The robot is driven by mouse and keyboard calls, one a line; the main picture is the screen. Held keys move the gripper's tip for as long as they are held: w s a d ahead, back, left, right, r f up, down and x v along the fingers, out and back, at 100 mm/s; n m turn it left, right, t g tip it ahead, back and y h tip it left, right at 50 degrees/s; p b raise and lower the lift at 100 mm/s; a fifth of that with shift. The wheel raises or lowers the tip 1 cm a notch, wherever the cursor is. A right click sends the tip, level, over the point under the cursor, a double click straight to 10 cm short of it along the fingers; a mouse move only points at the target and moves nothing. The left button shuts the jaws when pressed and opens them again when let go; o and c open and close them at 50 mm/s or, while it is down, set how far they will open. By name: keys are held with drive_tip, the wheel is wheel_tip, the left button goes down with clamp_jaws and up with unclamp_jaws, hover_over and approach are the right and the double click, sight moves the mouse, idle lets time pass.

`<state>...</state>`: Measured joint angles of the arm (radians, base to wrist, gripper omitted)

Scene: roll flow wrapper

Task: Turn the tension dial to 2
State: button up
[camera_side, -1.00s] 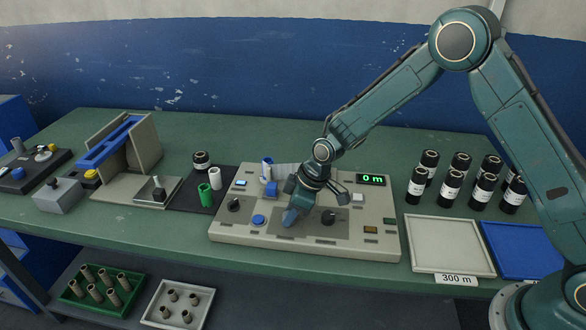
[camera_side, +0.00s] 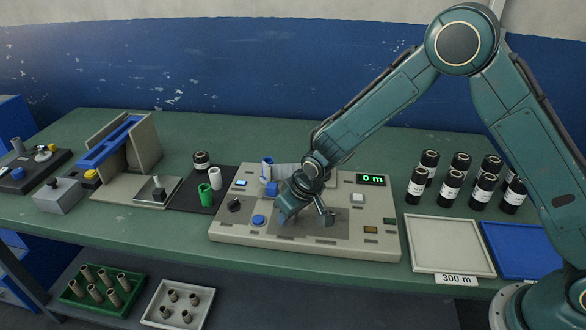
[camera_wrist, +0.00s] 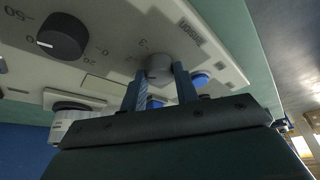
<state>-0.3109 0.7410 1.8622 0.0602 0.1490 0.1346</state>
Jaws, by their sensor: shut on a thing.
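The tension dial (camera_wrist: 158,66) is a grey round knob between my fingers in the wrist view, with numbers including 2 and 3 beside it on the panel. The label near it appears upside down. My gripper (camera_wrist: 160,88) is shut on this dial, one finger on each side. Which number its pointer marks is not clear. In the side view my gripper (camera_side: 288,217) is down on the middle of the beige control panel (camera_side: 225,240) and hides the dial.
A black dial (camera_wrist: 60,36) marked 0 and 50 sits near the held one. Another black dial (camera_side: 234,204) and a blue button (camera_side: 258,221) are at the panel's left. A display (camera_side: 371,180) reads 0 m. Black rolls (camera_side: 450,188) and an empty tray (camera_side: 450,245) stand to the right.

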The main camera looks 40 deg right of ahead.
drive_tip(key=shift+m+h, duration=0.3)
drive_tip(key=shift+m, duration=0.5)
drive_tip(key=o, duration=1)
drive_tip(key=shift+r, duration=0.15)
drive_tip(key=shift+v, duration=6.8)
drive_tip(key=shift+s, duration=0.1)
